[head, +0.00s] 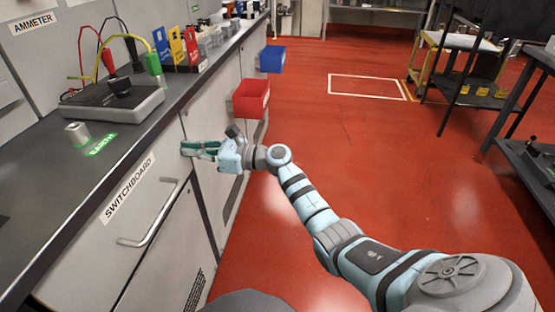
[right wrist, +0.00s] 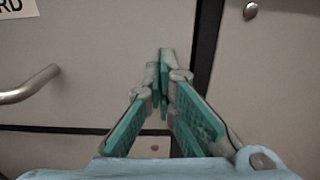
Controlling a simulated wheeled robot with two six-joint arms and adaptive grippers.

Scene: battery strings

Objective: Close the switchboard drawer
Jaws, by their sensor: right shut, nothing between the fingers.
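The switchboard drawer (head: 112,240) is the grey front below the counter at the left, with a white SWITCHBOARD label and a silver bar handle (head: 150,215). Its front looks close to flush with the cabinet; I cannot tell whether a small gap remains. My right gripper (head: 186,149) is shut and empty, its fingertips at the upper right corner of the drawer front. In the right wrist view the shut green fingers (right wrist: 163,55) point at the drawer front (right wrist: 95,65), left of a dark vertical seam; contact is unclear. My left gripper is out of view.
The counter (head: 60,170) holds a metal cylinder (head: 77,134), a green EARTH label and a grey tray (head: 110,105) with cables. Red (head: 251,98) and blue (head: 272,59) bins stick out from the cabinet beyond. The red floor to the right is clear up to the racks.

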